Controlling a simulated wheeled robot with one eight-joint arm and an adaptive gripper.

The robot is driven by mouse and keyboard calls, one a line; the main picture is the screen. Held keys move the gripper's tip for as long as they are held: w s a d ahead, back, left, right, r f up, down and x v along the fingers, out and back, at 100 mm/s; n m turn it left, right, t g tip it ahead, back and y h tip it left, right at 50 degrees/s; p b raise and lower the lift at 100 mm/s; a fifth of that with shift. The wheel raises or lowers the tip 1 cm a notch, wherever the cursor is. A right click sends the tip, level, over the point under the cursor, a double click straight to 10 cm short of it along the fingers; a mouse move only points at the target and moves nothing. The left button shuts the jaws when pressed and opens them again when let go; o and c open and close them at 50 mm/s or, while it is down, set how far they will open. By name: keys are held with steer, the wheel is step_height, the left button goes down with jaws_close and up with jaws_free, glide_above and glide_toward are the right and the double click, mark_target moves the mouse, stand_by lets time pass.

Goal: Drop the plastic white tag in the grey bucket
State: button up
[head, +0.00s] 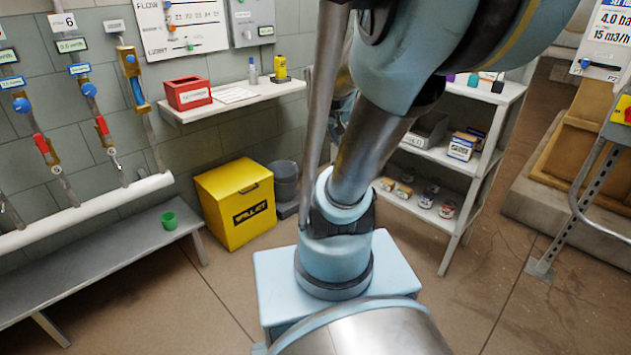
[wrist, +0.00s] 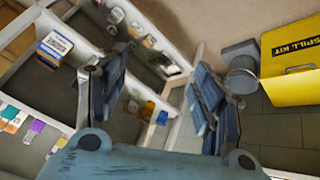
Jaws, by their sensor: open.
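The grey bucket (head: 286,180) stands on the floor just right of the yellow spill kit box. It also shows in the wrist view (wrist: 241,80), to the right of my gripper's fingers. My gripper (wrist: 155,85) is open and appears empty, with its two dark fingers spread apart and the shelf rack behind them. In the head view my arm hides most of my gripper. I cannot make out the plastic white tag with certainty in either view.
The yellow spill kit box (head: 238,204) stands beside the bucket. A shelf rack (head: 430,153) holds boxes and cans behind my arm. A wall shelf (head: 236,102) carries a red box (head: 188,93). A low bench (head: 100,265) holds a green cup (head: 169,221).

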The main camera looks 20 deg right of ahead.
steer(key=s+a+f+n+y, duration=0.1)
steer(key=s+a+f, duration=0.1)
steer(key=s+a, duration=0.2)
steer(key=s+a+f+n+g+y, duration=0.1)
steer(key=s+a+f+n+y, duration=0.1)
steer(key=s+a, duration=0.2)
steer(key=s+a+f+n+g+y, duration=0.1)
steer(key=s+a+f+n+y, duration=0.1)
steer(key=s+a+f, duration=0.1)
steer(key=shift+s+a, duration=0.25)
steer(key=shift+a, duration=0.3)
steer(key=shift+s+a, duration=0.2)
steer(key=shift+a, duration=0.3)
steer(key=shift+c, duration=1.3)
steer(key=shift+s+a, duration=0.15)
steer(key=c, duration=0.5)
